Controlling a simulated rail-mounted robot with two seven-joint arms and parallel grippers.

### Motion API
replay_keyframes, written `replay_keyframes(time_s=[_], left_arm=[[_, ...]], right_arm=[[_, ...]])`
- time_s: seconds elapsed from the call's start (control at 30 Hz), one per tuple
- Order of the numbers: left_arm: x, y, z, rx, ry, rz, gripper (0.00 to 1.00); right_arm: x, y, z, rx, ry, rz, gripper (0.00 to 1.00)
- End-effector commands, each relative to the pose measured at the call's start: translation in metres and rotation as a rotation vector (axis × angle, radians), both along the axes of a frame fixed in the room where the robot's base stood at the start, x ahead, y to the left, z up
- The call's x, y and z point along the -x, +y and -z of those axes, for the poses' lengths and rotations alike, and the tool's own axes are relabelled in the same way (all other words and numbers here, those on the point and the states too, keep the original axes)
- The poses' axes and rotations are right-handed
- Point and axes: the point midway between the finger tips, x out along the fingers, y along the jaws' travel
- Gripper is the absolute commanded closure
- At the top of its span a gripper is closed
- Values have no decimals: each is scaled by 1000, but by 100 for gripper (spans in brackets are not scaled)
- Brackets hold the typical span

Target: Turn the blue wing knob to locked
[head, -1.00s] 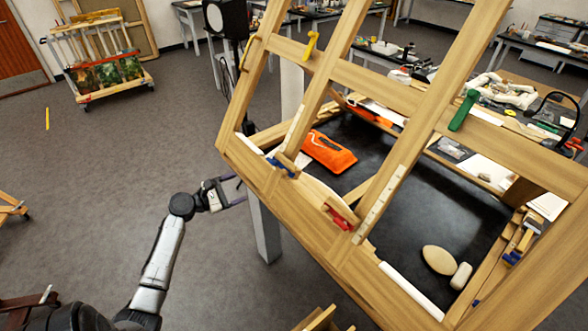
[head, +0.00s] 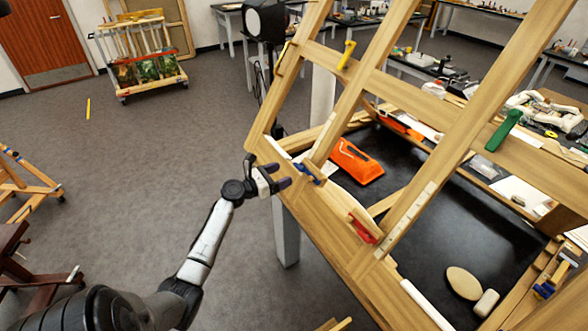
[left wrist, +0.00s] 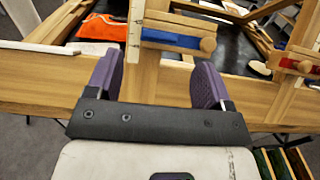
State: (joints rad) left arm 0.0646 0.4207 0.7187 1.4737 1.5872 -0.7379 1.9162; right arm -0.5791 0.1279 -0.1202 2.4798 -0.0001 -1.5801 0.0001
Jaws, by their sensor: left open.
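The blue wing knob (head: 308,172) sits on the lower rail of the wooden frame (head: 325,215), beside the foot of an upright. In the left wrist view the blue part (left wrist: 176,40) lies sideways below a wooden bar with a rounded end. My left gripper (head: 277,176) is open and empty, just left of the knob. In the left wrist view its two purple fingers (left wrist: 155,78) stand apart, with the knob beyond their tips and a little right of centre. I see no contact with the knob. My right gripper is not in view.
A red knob (head: 363,229) sits farther along the same rail and also shows in the left wrist view (left wrist: 298,65). Yellow (head: 347,55) and green (head: 503,130) pieces are higher up. Open floor lies left.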

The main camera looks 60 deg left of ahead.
Motion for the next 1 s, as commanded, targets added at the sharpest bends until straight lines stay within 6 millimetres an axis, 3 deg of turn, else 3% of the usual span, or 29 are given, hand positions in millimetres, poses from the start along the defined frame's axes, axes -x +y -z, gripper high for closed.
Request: replay_keyframes(time_s=[0.2,0.4,0.83,1.0], left_arm=[[-33,0,0,0,0,1,26],[-50,0,0,-2,-1,0,26],[-56,0,0,-2,1,0,26],[-56,0,0,-2,1,0,40]], right_arm=[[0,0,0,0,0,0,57],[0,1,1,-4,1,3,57],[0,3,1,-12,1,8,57],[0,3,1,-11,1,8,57]])
